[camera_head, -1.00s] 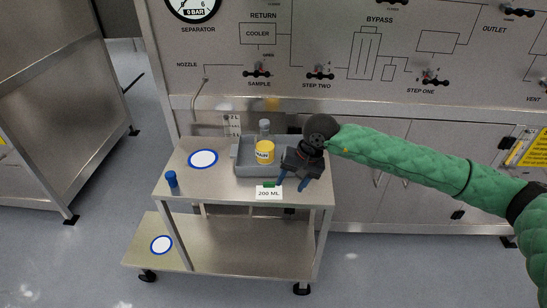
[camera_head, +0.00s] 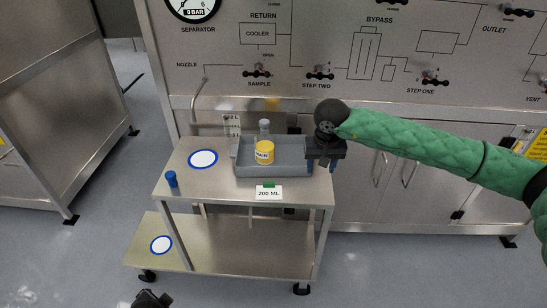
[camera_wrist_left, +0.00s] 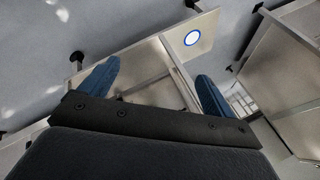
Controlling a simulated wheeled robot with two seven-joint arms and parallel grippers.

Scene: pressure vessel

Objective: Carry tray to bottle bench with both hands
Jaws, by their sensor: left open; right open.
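The grey tray (camera_head: 285,169) sits on the top shelf of a steel cart. My left gripper (camera_head: 150,302) shows only partly at the bottom edge of the head view, low in front of the cart. In the left wrist view its blue fingers (camera_wrist_left: 157,88) are spread apart with nothing between them. No bottle bench can be made out for sure.
A panelled bench (camera_head: 400,110) stands behind; another steel bench (camera_head: 55,110) stands left.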

